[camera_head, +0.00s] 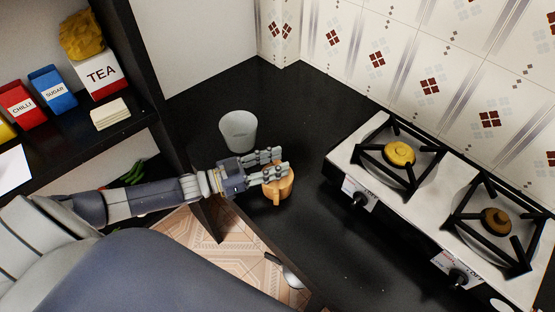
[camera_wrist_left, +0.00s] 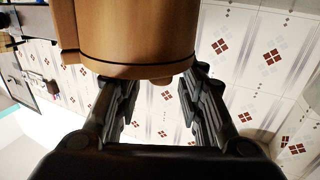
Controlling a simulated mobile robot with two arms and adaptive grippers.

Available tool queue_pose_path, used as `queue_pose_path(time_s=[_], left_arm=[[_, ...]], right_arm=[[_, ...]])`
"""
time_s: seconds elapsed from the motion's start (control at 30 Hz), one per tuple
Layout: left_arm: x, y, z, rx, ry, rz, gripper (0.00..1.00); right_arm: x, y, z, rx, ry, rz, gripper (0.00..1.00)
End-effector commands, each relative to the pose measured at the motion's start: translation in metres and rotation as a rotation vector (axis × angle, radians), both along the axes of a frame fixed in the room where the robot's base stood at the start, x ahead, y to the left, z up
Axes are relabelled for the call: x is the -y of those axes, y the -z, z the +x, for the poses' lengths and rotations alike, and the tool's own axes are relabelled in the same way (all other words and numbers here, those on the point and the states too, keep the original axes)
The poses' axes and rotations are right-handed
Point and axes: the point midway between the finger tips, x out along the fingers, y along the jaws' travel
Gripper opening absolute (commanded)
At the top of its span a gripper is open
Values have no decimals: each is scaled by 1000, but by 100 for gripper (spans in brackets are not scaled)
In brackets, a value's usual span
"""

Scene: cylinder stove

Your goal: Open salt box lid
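The salt box is most likely the small orange-brown wooden pot (camera_head: 279,189) on the black counter, with a handle-like part at its lower left. My left gripper (camera_head: 282,161) reaches in from the left, its fingers over the pot's upper far side and hiding part of its top. In the left wrist view the pot (camera_wrist_left: 135,30) fills the top, with a dark seam and a small round knob-like part below it. The left gripper's fingers (camera_wrist_left: 158,92) are apart, on either side of that part; contact cannot be told. My right gripper is not in view.
A grey-white cup (camera_head: 238,130) stands behind the gripper. A two-burner stove (camera_head: 350,160) is to the right. A shelf (camera_head: 130,125) at the left holds tea, sugar and chilli boxes. The counter in front of the stove is mostly clear. A tiled wall rises behind.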

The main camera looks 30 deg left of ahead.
Motion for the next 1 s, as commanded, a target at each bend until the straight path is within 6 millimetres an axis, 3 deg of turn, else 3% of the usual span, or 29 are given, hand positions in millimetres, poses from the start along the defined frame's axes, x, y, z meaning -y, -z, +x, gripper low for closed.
queue_pose_path(time_s=[0.13, 0.4, 0.57, 1.0], left_arm=[[5, -1, 6, 1, 0, -1, 37], [6, 0, 7, 0, 1, 0, 37], [6, 0, 6, 0, 0, 0, 0], [6, 0, 6, 0, 1, 0, 0]], right_arm=[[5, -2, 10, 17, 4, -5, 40], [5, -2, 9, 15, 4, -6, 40], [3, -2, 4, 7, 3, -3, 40], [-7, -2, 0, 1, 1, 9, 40]])
